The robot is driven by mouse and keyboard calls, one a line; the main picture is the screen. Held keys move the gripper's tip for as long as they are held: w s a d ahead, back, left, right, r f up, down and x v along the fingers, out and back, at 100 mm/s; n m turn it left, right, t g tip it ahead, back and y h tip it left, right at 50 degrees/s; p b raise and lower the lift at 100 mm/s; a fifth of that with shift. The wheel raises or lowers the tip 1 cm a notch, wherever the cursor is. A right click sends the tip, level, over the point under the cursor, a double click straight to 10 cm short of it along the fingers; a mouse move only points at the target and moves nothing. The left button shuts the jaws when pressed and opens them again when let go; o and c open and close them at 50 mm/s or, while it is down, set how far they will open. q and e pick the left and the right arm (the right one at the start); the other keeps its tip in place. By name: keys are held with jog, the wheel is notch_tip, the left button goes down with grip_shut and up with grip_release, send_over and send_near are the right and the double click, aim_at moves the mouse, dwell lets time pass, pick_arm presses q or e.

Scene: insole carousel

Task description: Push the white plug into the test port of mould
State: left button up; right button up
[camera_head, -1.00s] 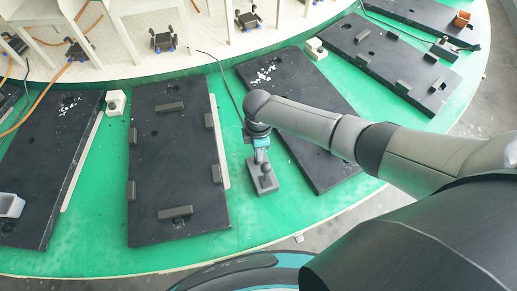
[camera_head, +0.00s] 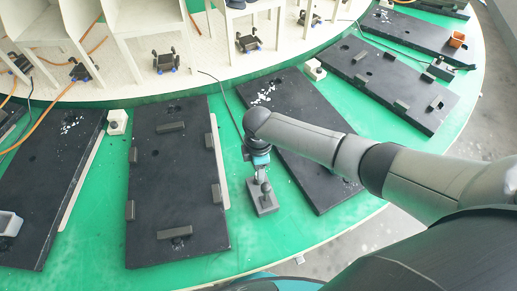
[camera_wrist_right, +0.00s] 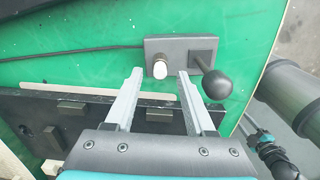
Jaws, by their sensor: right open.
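A grey block (camera_wrist_right: 181,52) lies on the green surface, and it also shows in the head view (camera_head: 264,203). The white plug (camera_wrist_right: 160,69) is at the block's near edge in the right wrist view; how deep it sits I cannot tell. A lever with a dark ball knob (camera_wrist_right: 217,84) rises from the block's right side. My right gripper (camera_wrist_right: 160,74) is open, its two fingertips apart on either side of the plug without visible contact. In the head view my right gripper (camera_head: 261,177) points down at the block. My left gripper is in neither view.
A black mould (camera_head: 175,205) with raised blocks lies left of the grey block, and another mould (camera_head: 308,165) lies to its right. A thin dark cable (camera_wrist_right: 80,53) runs left from the block. White stands and chairs (camera_head: 135,35) occupy the carousel's centre.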

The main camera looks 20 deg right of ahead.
notch_tip(320, 180, up, 13)
jog(key=p, duration=0.2)
jog(key=shift+r, duration=0.15)
dwell(0.5)
